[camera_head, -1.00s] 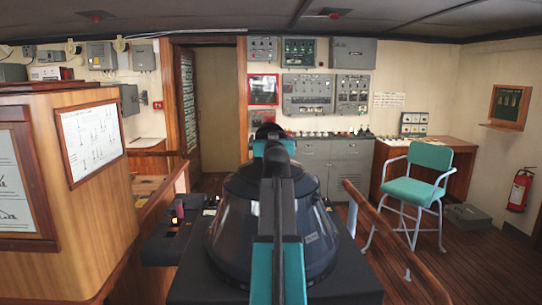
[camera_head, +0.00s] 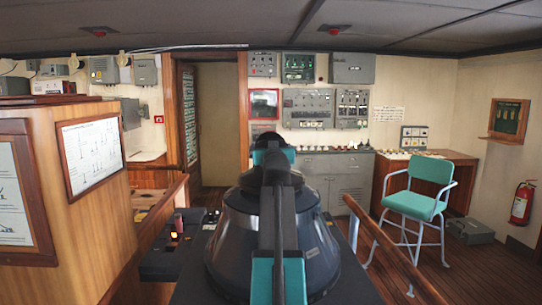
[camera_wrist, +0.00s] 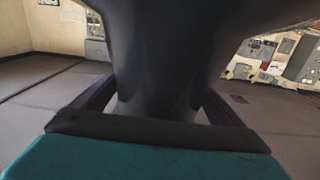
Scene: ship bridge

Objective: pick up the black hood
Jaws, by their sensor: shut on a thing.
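The black hood (camera_head: 318,225) is a large glossy dark cone, narrow at the top, in the middle of the head view. My black and teal arm runs in front of it and hides its middle. In the wrist view, which looks upside down, the hood (camera_wrist: 160,50) fills the centre and flares toward the picture's top. My gripper (camera_wrist: 157,108) has a dark finger on each side of the hood's narrow part and is shut on it. The fingertips are hidden in the head view. I cannot tell whether the hood is clear of what is under it.
A wooden rail (camera_head: 392,250) runs close on the right. A wooden partition (camera_head: 105,215) stands close on the left. A teal chair (camera_head: 415,205) stands beyond the rail, near a desk. Grey cabinets (camera_head: 340,172) line the back wall. Bare floor shows at the right.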

